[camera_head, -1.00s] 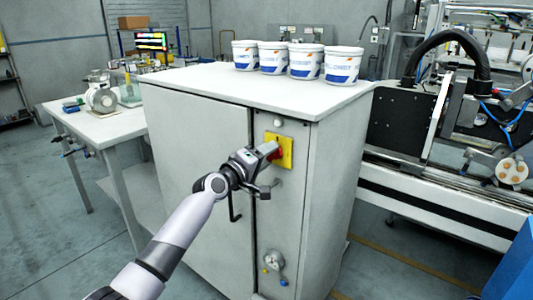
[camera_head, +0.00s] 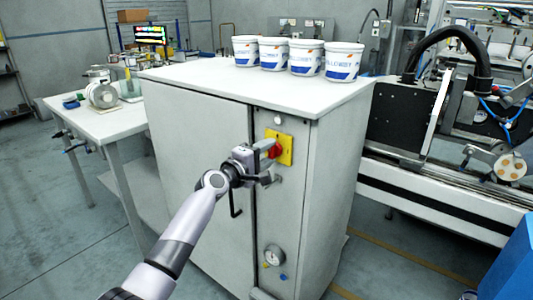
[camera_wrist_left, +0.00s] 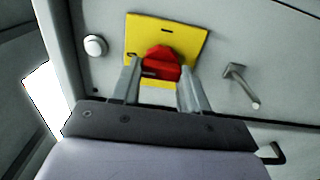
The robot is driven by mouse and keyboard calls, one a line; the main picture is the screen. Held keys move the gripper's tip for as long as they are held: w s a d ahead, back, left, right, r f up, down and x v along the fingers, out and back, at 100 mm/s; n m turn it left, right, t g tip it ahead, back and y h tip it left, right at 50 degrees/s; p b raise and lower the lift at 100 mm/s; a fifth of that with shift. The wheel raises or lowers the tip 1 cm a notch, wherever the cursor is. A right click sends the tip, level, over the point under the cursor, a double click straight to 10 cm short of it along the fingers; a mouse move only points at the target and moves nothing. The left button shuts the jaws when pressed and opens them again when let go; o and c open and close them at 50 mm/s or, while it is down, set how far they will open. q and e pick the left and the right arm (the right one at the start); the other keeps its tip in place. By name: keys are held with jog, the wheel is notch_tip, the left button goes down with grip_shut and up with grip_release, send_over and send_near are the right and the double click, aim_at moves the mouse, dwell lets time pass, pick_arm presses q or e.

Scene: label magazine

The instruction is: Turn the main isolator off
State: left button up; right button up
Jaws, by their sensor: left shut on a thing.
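The main isolator is a red rotary knob (camera_head: 276,150) on a yellow plate (camera_head: 285,144), on the narrow front panel of a grey cabinet (camera_head: 200,150). My left gripper (camera_head: 269,151) is at the knob, shut on it. In the left wrist view, the gripper fingers (camera_wrist_left: 158,82) stand on either side of the red knob (camera_wrist_left: 161,63), with the yellow plate (camera_wrist_left: 190,40) behind. The fingers and wrist hide part of the knob in the head view. My right gripper is not in view.
Several white tubs (camera_head: 305,58) stand on the cabinet top. A white button (camera_wrist_left: 95,46) and a metal handle (camera_wrist_left: 240,85) flank the plate. A side table (camera_head: 110,122) stands left, machinery right.

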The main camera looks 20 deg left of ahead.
pick_arm(q)
jog(key=shift+f, duration=0.1)
jog(key=o, duration=1.1)
jog(key=shift+c, duration=0.2)
jog(key=p+v, duration=0.1)
jog(key=v, duration=0.6)
